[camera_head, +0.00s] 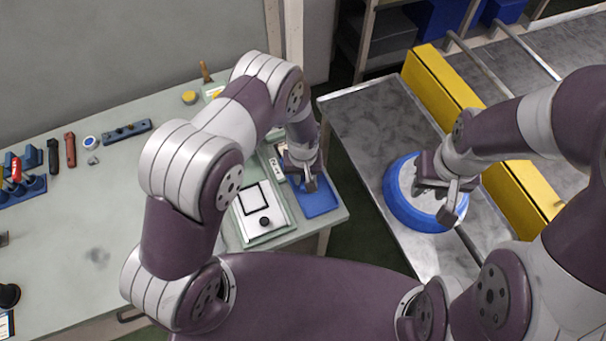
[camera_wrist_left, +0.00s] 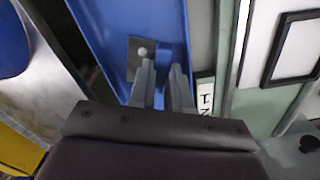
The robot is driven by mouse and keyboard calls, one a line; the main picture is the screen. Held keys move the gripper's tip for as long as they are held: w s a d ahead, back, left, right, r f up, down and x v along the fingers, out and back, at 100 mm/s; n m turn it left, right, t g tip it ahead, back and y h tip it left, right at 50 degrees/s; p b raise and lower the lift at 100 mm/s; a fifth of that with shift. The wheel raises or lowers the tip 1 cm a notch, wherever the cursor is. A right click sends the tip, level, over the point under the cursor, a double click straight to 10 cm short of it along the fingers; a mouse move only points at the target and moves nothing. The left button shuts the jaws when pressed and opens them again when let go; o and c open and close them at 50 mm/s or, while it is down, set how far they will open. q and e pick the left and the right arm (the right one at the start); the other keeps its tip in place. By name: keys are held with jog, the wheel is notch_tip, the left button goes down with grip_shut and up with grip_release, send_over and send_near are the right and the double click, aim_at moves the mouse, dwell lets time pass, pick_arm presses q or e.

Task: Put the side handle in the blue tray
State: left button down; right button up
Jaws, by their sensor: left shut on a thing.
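The blue tray (camera_head: 318,199) lies at the right end of the green workbench. It also fills the upper middle of the left wrist view (camera_wrist_left: 105,20).
The pan sits on the grey conveyor (camera_head: 355,125), beside a yellow rail (camera_head: 435,85). A white-and-green fixture (camera_head: 262,225) with a black knob stands left of the tray. Several tools lie along the bench's back left. A gap separates bench and conveyor.

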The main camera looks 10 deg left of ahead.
aim_at(303, 179)
pick_arm(q)
jog(key=shift+f, duration=0.2)
jog(key=c, duration=1.4)
grip_release()
jog(key=shift+r, duration=0.1)
jog(key=shift+o, duration=0.2)
jog(key=shift+r, duration=0.3)
notch_tip(303, 179, up, 12)
jog(key=b, duration=0.2)
jog(key=shift+f, duration=0.15)
